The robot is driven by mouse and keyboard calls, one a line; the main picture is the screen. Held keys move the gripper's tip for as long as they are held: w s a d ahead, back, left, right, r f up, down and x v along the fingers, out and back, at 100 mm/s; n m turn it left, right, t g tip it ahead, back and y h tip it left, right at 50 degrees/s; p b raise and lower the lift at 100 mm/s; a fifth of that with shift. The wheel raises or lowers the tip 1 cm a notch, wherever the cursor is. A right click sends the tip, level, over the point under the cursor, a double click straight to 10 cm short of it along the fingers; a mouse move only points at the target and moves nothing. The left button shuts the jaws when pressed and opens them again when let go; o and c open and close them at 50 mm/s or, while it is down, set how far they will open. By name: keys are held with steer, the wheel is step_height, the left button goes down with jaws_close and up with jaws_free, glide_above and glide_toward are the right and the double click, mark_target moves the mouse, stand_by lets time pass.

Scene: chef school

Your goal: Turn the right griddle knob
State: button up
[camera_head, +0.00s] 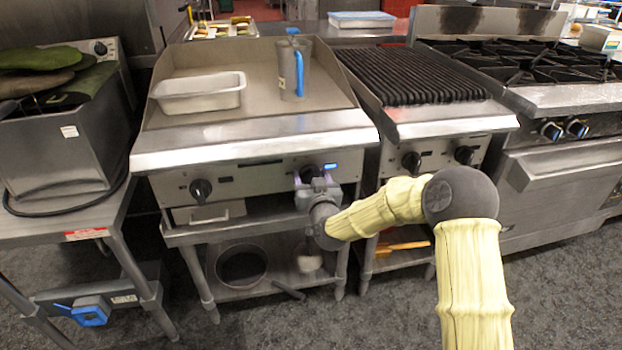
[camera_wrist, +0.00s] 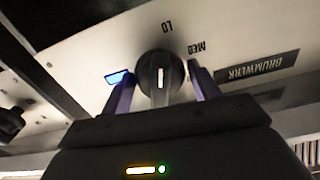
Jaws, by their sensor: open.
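The right griddle knob (camera_wrist: 160,76) is round and black with a pale pointer mark. It sits on the griddle's steel front panel beside the printed words LO and MED. My gripper (camera_wrist: 158,92) is open, with one finger on each side of the knob; I cannot tell whether they touch it. In the head view my gripper (camera_head: 316,176) is at the right part of the griddle front and partly covers the right knob (camera_head: 311,172). The left griddle knob (camera_head: 200,190) is uncovered. The griddle (camera_head: 188,62) carries a pan and a jug.
A white pan (camera_head: 200,96) and a grey jug with blue handle (camera_head: 292,72) stand on the griddle. A charbroiler (camera_head: 408,75) with two black knobs adjoins on the right. A shelf (camera_head: 265,275) lies below my gripper. Grey floor is open in front.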

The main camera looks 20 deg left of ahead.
steer(key=shift+w+a, duration=0.1)
steer(key=shift+c, duration=0.4)
steer(key=c, duration=0.6)
steer(key=shift+m, duration=0.3)
steer(key=m+b, duration=0.1)
steer(key=m, duration=0.4)
steer(key=shift+m+b, duration=0.35)
steer(key=shift+m, duration=0.05)
steer(key=m+b, duration=0.1)
steer(key=m, duration=0.4)
steer(key=shift+w+f, duration=0.1)
steer(key=shift+m, duration=0.3)
